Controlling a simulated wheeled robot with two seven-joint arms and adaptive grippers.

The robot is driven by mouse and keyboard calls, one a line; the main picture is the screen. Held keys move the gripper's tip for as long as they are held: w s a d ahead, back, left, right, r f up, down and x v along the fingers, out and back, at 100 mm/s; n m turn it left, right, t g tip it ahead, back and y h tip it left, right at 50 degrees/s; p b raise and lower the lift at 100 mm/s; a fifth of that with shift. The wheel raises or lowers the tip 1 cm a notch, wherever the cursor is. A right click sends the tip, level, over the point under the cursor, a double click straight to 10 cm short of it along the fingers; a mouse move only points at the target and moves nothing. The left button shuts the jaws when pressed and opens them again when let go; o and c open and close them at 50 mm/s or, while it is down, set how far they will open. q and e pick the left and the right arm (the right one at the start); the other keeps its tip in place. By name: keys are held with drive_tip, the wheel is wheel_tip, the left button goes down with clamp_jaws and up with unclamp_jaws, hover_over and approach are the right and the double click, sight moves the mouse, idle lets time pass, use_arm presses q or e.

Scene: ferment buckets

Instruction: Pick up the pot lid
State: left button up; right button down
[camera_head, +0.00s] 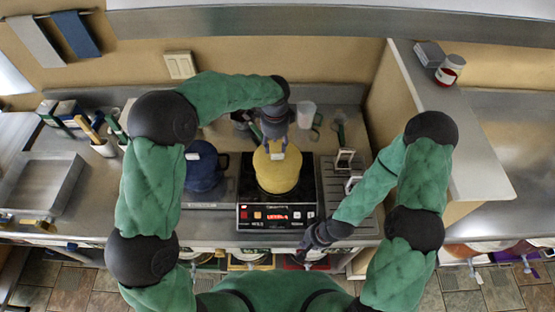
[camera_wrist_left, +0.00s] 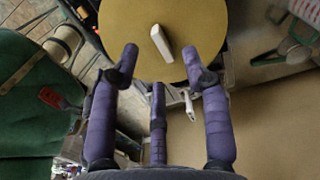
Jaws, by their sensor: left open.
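The yellow round pot lid (camera_head: 280,178) sits over the black cooktop (camera_head: 249,191), with any pot below it hidden. Its white bar handle (camera_wrist_left: 162,43) stands upright near the lid's middle in the left wrist view, which also shows the yellow lid (camera_wrist_left: 190,15). My left gripper (camera_head: 276,143) is above the lid's far part, its fingers pointing down. In the left wrist view its purple fingers (camera_wrist_left: 160,58) are spread and empty, the handle lying beyond the tips between the two outer ones. My right gripper (camera_head: 308,245) hangs by the counter's front edge; its finger opening is unclear.
A blue pot (camera_head: 203,172) with a white-handled top stands just left of the cooktop. A metal tray (camera_head: 48,185) lies at far left. A white cup (camera_head: 306,114) stands behind the cooktop. A raised partition (camera_head: 430,110) bounds the right side.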

sight(277, 156)
use_arm(q)
drive_tip(key=shift+s+f, duration=0.15)
drive_tip(key=shift+f, duration=0.1)
drive_tip(key=shift+s+d+f+p, duration=0.1)
drive_tip(key=shift+d+f+p, duration=0.1)
drive_tip(key=shift+f, duration=1.05)
drive_tip(key=shift+d+f+p, duration=0.15)
drive_tip(key=shift+f+p, duration=0.05)
drive_tip(key=shift+f, duration=1)
clamp_jaws()
